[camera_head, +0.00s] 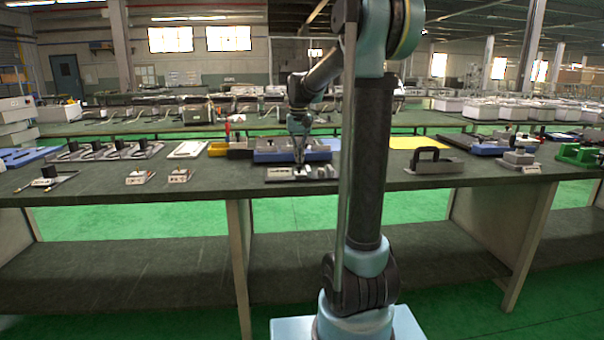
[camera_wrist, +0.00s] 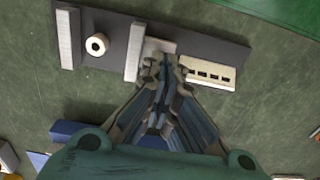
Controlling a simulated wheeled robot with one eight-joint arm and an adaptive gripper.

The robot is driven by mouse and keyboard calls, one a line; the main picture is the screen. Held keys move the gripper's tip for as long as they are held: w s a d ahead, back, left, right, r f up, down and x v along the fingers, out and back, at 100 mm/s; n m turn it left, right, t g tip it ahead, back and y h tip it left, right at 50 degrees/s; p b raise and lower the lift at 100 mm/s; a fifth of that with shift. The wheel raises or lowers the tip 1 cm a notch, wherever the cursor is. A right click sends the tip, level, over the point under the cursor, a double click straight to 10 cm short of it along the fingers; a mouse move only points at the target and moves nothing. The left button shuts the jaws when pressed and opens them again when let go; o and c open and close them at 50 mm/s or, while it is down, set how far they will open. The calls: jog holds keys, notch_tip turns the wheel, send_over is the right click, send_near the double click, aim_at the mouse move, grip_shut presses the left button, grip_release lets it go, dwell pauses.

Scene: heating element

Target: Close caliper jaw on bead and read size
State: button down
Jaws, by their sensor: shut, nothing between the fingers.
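The caliper is a dark base plate (camera_wrist: 222,48) with two pale upright jaws, lying on the bench. The left jaw (camera_wrist: 69,38) stands at one end of the plate. The other jaw (camera_wrist: 133,52) stands near its middle, attached to a pale block (camera_wrist: 158,46). The bead (camera_wrist: 97,44), a cream ring with a dark hole, lies between the jaws, with a gap on both sides. My gripper (camera_wrist: 164,66) is shut and empty over the block's edge, beside the middle jaw; contact is unclear. A cream panel (camera_wrist: 208,74) with several dark windows lies right of it. In the head view my gripper (camera_head: 300,170) is at the caliper.
Bare bench lies left of the caliper.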

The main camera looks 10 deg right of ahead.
jog(key=shift+f, duration=0.65)
dwell(0.5)
jog(key=shift+s+d+f, duration=0.1)
jog(key=shift+d, duration=1.05)
jog(key=shift+s+d+f, duration=0.1)
jog(key=shift+d, duration=1.05)
dwell(2.2)
jog(key=shift+r, duration=0.1)
notch_tip(320, 180, up, 7)
jog(key=shift+w, duration=0.2)
dwell(0.8)
